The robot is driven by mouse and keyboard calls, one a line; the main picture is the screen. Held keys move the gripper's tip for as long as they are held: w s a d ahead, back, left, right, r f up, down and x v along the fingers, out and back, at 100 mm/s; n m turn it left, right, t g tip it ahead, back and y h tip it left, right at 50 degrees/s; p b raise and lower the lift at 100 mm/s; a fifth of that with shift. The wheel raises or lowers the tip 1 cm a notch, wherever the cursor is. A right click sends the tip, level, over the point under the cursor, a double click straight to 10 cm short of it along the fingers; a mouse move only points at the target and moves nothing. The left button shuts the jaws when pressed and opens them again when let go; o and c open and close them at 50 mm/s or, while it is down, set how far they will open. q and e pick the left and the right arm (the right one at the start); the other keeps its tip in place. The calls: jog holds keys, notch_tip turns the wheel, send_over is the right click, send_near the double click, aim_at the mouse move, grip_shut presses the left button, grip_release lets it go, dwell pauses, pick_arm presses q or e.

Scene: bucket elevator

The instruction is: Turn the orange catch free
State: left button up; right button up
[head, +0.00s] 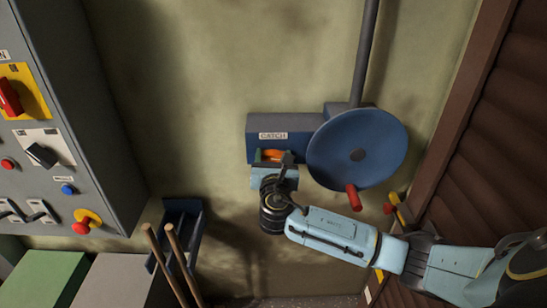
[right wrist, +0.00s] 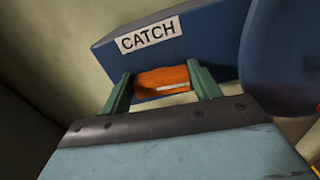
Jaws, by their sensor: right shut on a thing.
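The orange catch (head: 271,155) sits on the front of a blue housing (head: 255,128) under a label reading CATCH. My right gripper (head: 271,157) is at the catch. In the right wrist view its two green fingers stand on either side of the catch, shut on it. My left gripper is not in view.
A blue disc (head: 335,150) with a red handle (head: 354,197) is beside the housing, close to my right arm. A grey control panel (head: 90,110) stands at left. Wooden handles (head: 165,265) lean below it. A brown slatted shutter (head: 500,130) is at right.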

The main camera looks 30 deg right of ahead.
jog(key=m, duration=0.4)
jog(key=shift+s+d+f+b, duration=0.1)
jog(key=shift+f+b, duration=0.05)
jog(key=shift+b, duration=0.25)
jog(key=m+b, duration=0.1)
jog(key=m, duration=0.2)
jog(key=shift+d+f+m, duration=0.1)
jog(key=shift+f+m, duration=0.05)
jog(key=shift+m, duration=0.25)
jog(key=m+b, duration=0.2)
jog(key=m, duration=0.2)
jog(key=shift+s+f, duration=0.1)
jog(key=shift+f, duration=0.05)
jog(key=shift+d+f+m+b, duration=0.1)
jog(key=shift+m+b, duration=1.1)
jog(key=shift+m, duration=1.3)
jog(key=o, duration=1)
